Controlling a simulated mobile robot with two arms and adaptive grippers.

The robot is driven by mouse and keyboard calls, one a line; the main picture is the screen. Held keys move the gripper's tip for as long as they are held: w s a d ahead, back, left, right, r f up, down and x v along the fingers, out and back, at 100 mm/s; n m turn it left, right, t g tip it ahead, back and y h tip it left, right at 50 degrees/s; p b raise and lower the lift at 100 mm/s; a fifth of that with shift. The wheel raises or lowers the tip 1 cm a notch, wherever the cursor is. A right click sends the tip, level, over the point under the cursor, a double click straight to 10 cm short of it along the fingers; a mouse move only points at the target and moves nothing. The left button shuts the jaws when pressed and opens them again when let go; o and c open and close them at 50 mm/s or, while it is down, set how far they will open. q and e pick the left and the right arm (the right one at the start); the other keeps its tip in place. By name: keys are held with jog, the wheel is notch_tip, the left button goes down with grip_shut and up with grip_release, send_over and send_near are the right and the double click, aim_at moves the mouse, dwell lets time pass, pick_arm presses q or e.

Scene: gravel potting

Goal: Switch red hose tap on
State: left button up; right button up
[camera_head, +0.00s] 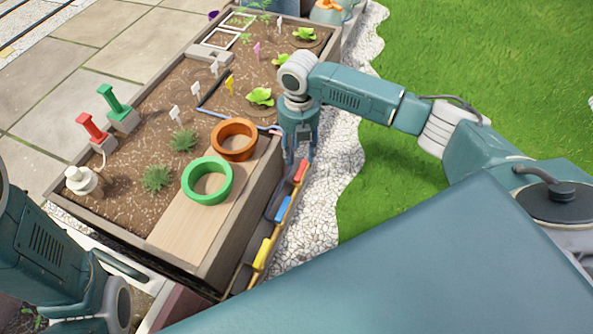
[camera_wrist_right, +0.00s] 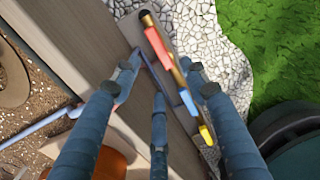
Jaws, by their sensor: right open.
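The red hose tap (camera_head: 300,172) is a red lever on a brass pipe along the planter's outer right side. It also shows in the right wrist view (camera_wrist_right: 156,43), near the pipe's dark upper end. My right gripper (camera_head: 297,152) is open and empty, pointing down just above the red lever. In the right wrist view, its spread fingers (camera_wrist_right: 161,78) frame the pipe, with the red lever beyond the fingertips; I cannot tell whether any finger touches it. My left arm shows at the lower left, but its gripper is out of view.
Blue (camera_head: 283,209) and yellow (camera_head: 262,254) levers sit farther along the pipe. The wooden planter (camera_head: 246,222) borders it on the left. An orange ring-shaped pot (camera_head: 234,127) and a green one (camera_head: 191,192) stand on its board. White gravel (camera_head: 342,165) lies right.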

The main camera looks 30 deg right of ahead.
aim_at(299, 171)
notch_tip(299, 171, down, 9)
jog(key=b, duration=0.5)
jog(key=shift+r+b, duration=0.1)
jog(key=shift+b, duration=0.25)
grip_shut()
